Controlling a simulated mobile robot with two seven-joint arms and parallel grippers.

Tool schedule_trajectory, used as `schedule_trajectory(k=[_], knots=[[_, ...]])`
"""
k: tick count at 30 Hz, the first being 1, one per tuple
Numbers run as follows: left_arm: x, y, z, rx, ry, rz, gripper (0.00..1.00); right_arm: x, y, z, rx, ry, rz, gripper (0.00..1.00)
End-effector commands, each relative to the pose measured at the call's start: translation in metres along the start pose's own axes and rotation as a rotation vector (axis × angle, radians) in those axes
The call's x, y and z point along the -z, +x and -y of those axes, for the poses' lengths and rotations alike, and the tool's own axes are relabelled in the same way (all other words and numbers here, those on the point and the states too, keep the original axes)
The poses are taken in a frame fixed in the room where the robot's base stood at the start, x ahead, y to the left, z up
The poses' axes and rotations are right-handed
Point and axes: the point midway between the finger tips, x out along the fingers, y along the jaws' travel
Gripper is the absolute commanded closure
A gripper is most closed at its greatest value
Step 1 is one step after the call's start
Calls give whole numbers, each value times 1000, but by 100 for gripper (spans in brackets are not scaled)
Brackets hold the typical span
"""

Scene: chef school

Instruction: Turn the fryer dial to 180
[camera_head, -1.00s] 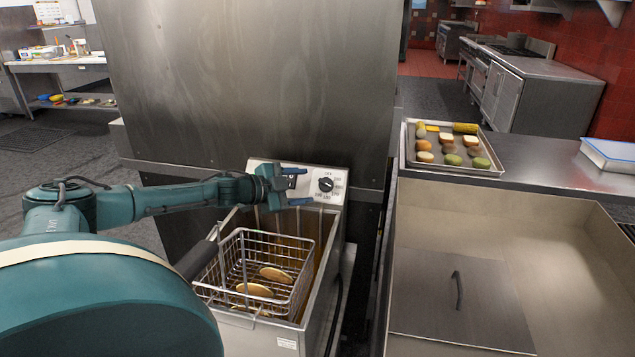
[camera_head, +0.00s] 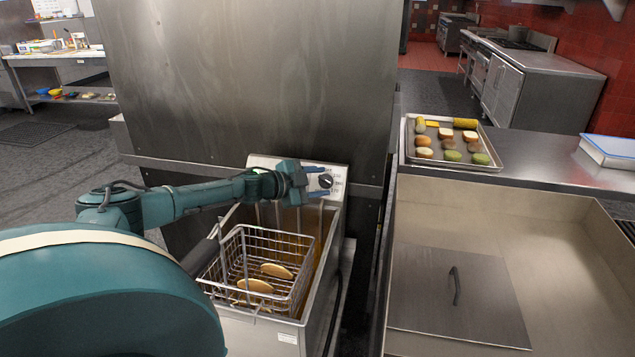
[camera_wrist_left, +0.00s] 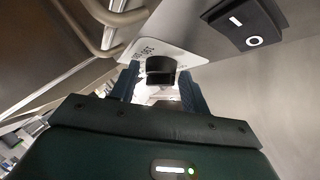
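The fryer dial (camera_head: 325,181) is a black round knob on the white panel (camera_head: 338,172) at the back of the fryer. It also shows in the left wrist view (camera_wrist_left: 160,68), between the finger ends. My left gripper (camera_head: 318,182) is open, its two blue fingers pointing at the dial, one above and one below it. In the left wrist view the fingers (camera_wrist_left: 158,88) stand on either side of the knob, with a gap visible. Whether they touch it I cannot tell. My right gripper is not in view.
A tall steel panel (camera_head: 250,80) stands behind the fryer. A tray of food (camera_head: 484,167) lies on the counter at right. A black switch box (camera_wrist_left: 245,22) sits beside the dial.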

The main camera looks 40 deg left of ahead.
Motion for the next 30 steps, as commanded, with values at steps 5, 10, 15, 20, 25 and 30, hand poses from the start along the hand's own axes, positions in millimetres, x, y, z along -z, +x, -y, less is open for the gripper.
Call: schedule_trajectory(k=[5,10,15,20,25,30], knots=[[0,0,0,0,0,0,69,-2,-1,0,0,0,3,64],[0,0,0,0,0,0,83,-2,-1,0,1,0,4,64],[0,0,0,-2,3,0,88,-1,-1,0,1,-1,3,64],[1,0,2,-21,22,-3,88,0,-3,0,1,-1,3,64],[1,0,5,-75,79,-8,88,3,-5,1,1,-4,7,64],[2,0,8,-166,168,-19,88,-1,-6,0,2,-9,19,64]])
